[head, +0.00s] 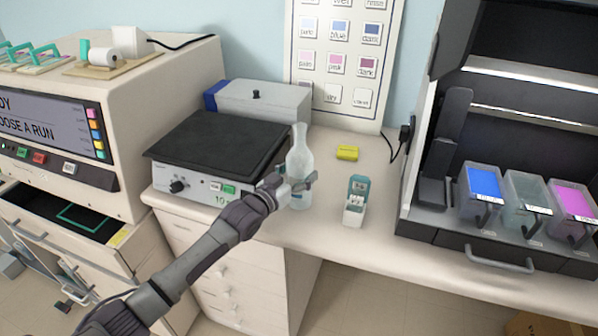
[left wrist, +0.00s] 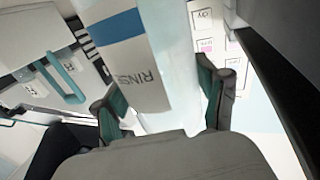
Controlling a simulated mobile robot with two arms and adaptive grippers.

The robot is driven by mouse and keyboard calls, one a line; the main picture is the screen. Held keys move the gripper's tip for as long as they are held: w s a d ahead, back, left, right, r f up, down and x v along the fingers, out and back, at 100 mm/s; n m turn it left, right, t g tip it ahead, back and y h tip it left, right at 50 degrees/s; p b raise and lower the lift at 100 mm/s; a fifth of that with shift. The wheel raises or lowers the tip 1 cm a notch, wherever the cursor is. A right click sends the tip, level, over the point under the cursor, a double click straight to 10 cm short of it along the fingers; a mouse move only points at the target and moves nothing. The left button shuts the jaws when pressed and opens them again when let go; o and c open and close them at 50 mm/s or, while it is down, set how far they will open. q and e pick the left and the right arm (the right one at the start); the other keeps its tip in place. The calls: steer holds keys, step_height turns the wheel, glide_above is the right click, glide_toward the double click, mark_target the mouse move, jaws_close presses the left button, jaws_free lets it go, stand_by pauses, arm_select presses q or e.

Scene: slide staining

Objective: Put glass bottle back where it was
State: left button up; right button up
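The glass bottle (head: 299,158) is clear and pale with a narrow neck. It is upright at the counter's front part, beside the right corner of the black-topped hot plate (head: 215,145). In the left wrist view the bottle (left wrist: 150,60) fills the middle and shows a white label with a blue band and the word RINSE. My left gripper (head: 297,186) is around the bottle's lower body, its green-padded fingers (left wrist: 165,100) on both sides and shut on it. Whether the bottle's base touches the counter is hard to tell. My right gripper is not in view.
A small white-and-teal device (head: 355,203) stands right of the bottle, with a yellow block (head: 347,153) behind it. A dark cabinet with blue, clear and pink containers (head: 481,190) is at the right. A grey box (head: 262,103) stands behind the hot plate. Counter (head: 325,230) around the device is clear.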

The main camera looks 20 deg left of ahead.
arm_select(q)
steer(key=shift+o, duration=0.3)
steer(key=shift+s, duration=0.1)
steer(key=b+v, duration=0.1)
steer(key=v, duration=1.1)
steer(key=shift+r, duration=0.2)
